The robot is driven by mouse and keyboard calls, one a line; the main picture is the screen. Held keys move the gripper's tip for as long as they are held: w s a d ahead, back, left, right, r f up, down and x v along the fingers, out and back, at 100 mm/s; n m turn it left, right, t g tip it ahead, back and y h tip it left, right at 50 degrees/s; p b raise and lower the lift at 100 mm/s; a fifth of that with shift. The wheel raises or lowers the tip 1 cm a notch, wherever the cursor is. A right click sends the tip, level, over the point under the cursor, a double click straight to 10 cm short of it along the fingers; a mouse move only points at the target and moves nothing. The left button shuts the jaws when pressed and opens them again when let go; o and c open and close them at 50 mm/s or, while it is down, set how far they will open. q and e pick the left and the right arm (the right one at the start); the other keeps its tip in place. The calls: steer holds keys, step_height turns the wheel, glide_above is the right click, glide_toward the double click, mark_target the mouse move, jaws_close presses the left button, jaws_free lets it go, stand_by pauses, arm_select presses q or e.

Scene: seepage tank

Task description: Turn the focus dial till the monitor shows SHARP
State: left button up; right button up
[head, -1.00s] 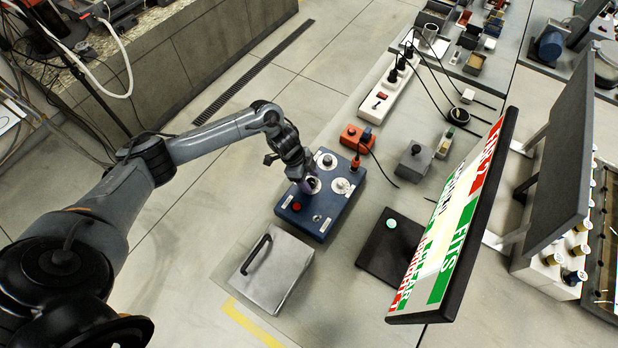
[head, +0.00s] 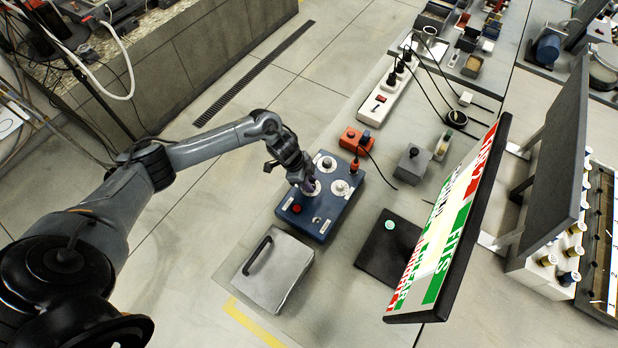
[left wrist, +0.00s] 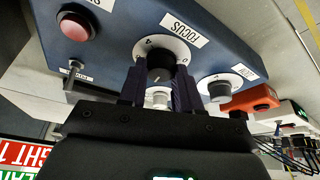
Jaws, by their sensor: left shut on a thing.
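The blue control box (head: 318,226) stands on the bench in the head view. Its black focus dial (left wrist: 160,62), on a white disc beside the label FOCUS, shows in the left wrist view. My left gripper (head: 307,187) is over the box and hides the dial in the head view. In the left wrist view, my left gripper's dark fingers (left wrist: 155,88) are shut on the dial, one on each side. The monitor (head: 450,225) is seen at a steep slant, with red, white and green bands. I cannot read a focus word on it. My right gripper is not in view.
The box also carries a red button (head: 296,209), a toggle switch (left wrist: 74,68) and other dials (head: 339,188). A grey plate with a handle (head: 273,270) lies in front of it. A red block (head: 356,138) and cables lie behind it.

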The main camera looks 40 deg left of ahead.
arm_select(q)
steer(key=n+p, duration=0.2)
steer(key=p, duration=0.1)
steer(key=n+t+y+p, duration=0.1)
steer(key=n+p, duration=0.2)
steer(key=p, duration=0.1)
steer(key=n+t+y+p, duration=0.1)
steer(key=n+p, duration=0.1)
steer(key=p, duration=0.1)
steer(key=shift+s+d+r+n+p, duration=0.2)
steer(key=shift+d+r+n+p, duration=0.05)
steer(key=shift+n+p, duration=0.15)
steer(key=shift+n+y+p, duration=0.5)
steer(key=shift+n+p, duration=0.3)
steer(key=shift+n, duration=0.1)
steer(key=shift+f+n+p, duration=0.15)
steer(key=shift+n+p, duration=0.2)
steer(key=shift+n, duration=0.15)
steer(key=o, duration=1.1)
steer(key=shift+f, duration=0.1)
steer(key=shift+c, duration=0.2)
steer(key=p+v, duration=0.1)
steer(key=v, duration=1)
steer(key=shift+d+p, duration=0.2)
steer(key=shift+p, duration=0.15)
steer(key=shift+s+f, duration=0.1)
